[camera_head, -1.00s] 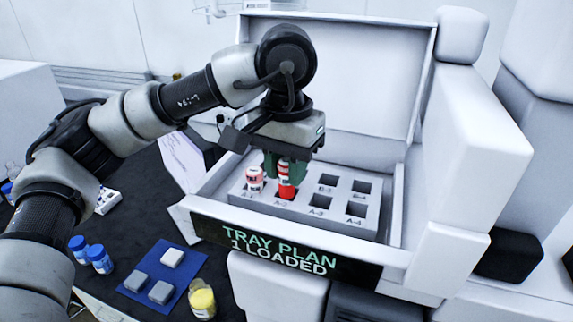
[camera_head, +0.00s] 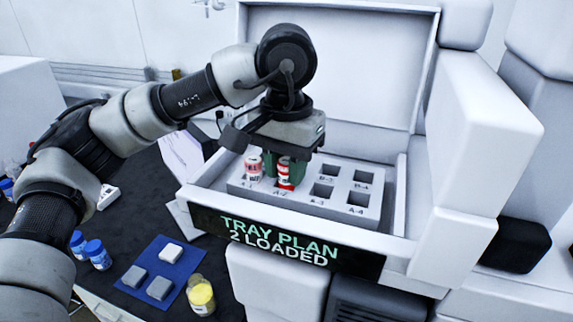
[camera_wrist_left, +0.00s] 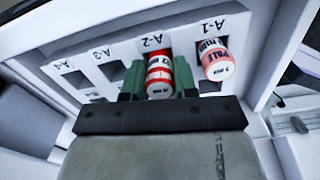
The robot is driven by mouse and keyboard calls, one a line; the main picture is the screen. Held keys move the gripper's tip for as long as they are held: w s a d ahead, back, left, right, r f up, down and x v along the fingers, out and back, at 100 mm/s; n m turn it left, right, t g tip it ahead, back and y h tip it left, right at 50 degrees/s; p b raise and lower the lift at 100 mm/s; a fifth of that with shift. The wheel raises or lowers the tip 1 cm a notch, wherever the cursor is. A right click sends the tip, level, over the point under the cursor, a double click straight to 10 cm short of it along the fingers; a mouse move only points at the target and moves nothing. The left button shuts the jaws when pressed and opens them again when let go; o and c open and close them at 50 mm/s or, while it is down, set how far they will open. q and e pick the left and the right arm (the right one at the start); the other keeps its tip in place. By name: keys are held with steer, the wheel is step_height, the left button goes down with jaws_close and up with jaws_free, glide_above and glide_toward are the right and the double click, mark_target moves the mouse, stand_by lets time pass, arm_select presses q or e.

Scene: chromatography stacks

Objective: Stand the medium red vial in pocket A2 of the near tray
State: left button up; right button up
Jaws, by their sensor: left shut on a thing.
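The red vial (camera_head: 284,183) with white bands stands upright in pocket A2 of the near tray (camera_head: 315,213). It also shows in the left wrist view (camera_wrist_left: 159,82), sitting in the pocket labelled A-2. My left gripper (camera_head: 287,170) reaches down over the tray, its green fingers on either side of the vial and shut on it. The fingers hide part of the vial in the head view. A display on the tray housing's front (camera_head: 285,243) reads "TRAY PLAN 2 LOADED". My right gripper is not in view.
A pink-and-white vial (camera_head: 253,167) stands in pocket A1, close beside my left gripper. The other visible pockets are empty. White housing walls surround the tray. A blue mat (camera_head: 181,263) with grey and white blocks and a yellow jar (camera_head: 201,296) lie on the dark bench at front left.

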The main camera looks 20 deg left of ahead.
arm_select(q)
steer(key=shift+f, duration=0.35)
steer(key=o, duration=1)
steer(key=shift+o, duration=0.3)
steer(key=o, duration=0.3)
steer(key=shift+d, duration=0.1)
steer(key=shift+r, duration=0.15)
steer(key=shift+r+p, duration=1.95)
steer(key=shift+r, duration=1.5)
